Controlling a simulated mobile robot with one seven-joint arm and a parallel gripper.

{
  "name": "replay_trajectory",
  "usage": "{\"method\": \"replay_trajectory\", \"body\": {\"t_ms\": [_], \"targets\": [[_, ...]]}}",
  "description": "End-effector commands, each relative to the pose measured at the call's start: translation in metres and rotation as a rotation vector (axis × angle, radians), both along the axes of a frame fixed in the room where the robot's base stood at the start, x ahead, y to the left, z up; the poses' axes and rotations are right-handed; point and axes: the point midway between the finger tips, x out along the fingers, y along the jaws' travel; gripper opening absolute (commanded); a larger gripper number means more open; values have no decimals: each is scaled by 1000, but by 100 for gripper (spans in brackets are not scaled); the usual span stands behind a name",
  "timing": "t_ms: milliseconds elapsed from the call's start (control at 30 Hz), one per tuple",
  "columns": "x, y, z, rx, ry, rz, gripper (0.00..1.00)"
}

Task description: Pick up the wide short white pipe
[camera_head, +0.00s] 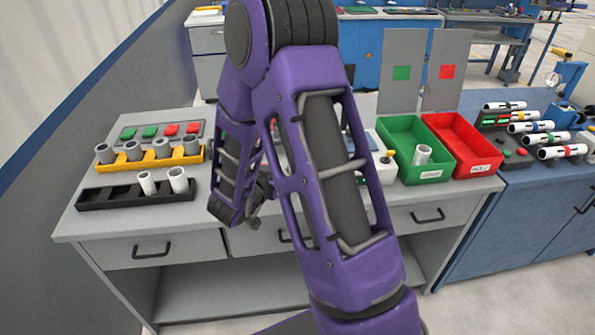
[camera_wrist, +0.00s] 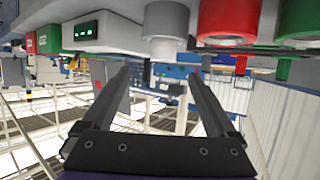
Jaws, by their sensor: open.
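Two white pipes stand in the black rack at the front left of the bench in the head view. The right one (camera_head: 178,180) looks wider than the left one (camera_head: 147,183). Another short white pipe (camera_head: 422,153) stands tilted in the green bin (camera_head: 412,175). I cannot tell for certain which is the wide short one. My gripper (camera_wrist: 158,72) is open and empty in the wrist view, its two fingers well apart. In the head view it is mostly hidden by my purple arm, right of the black rack. No white pipe is clearly between the fingers.
The black rack (camera_head: 108,198) lies in front of a yellow rack (camera_head: 120,167) holding several grey pipes. A red bin (camera_head: 480,155) stands beside the green one. My arm hides the bench's middle. Red (camera_wrist: 228,22) and grey (camera_wrist: 165,28) cylindrical parts sit close above the fingers in the wrist view.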

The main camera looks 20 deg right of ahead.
Motion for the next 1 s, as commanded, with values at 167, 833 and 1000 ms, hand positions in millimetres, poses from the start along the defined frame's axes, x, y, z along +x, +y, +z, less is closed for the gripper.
{"method": "replay_trajectory", "body": {"t_ms": [167,833,1000], "targets": [[22,-27,-15,0,-1,-4,92],[70,-72,-45,1,0,-1,92],[72,-74,-45,0,0,1,92]]}}
